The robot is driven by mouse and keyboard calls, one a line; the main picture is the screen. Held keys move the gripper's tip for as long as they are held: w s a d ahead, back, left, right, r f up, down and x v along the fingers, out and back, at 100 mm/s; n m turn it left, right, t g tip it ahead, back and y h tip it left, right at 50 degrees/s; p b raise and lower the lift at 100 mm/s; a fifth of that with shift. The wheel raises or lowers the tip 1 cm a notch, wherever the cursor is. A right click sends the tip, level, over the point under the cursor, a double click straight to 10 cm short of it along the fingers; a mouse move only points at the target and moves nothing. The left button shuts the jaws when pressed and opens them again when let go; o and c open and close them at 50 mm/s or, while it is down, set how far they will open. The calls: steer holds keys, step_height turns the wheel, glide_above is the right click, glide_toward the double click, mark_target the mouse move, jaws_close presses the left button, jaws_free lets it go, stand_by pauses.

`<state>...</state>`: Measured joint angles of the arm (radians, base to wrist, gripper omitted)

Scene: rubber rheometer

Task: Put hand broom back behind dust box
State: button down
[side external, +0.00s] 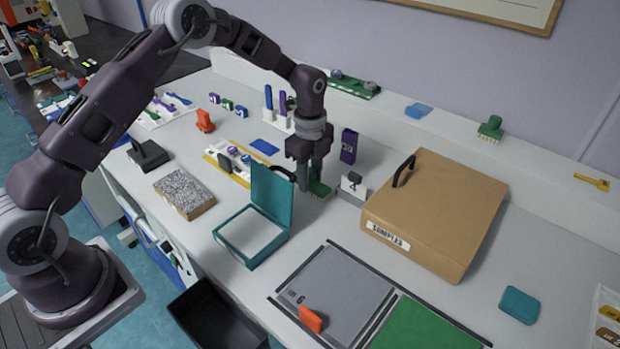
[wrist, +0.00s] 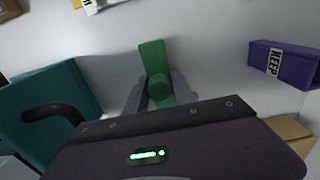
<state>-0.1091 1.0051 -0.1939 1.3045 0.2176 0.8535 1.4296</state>
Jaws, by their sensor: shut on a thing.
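The green hand broom (side external: 319,188) is between the fingers of my gripper (side external: 312,178), low at the table surface. In the wrist view my gripper (wrist: 159,95) is shut on the green handle (wrist: 153,58); the bristles are not clear. The teal box (side external: 248,236), which looks like the dust box, has a raised back panel with a black handle behind it. It stands left of and nearer the camera than my gripper. Its teal panel and handle also show at the left of the wrist view (wrist: 50,100). I cannot tell if the broom touches the table.
A purple box (side external: 348,146) and a small grey holder (side external: 352,186) stand close right of my gripper. A large brown SAMPLES case (side external: 435,205) is further right. A speckled block (side external: 184,192) lies left of the teal box.

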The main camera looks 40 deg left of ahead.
steer(key=shift+f, duration=0.25)
steer(key=shift+f, duration=0.1)
steer(key=c, duration=1.1)
jaws_free()
steer(key=shift+o, duration=0.2)
step_height(320, 180, up, 12)
steer(key=shift+r, duration=0.25)
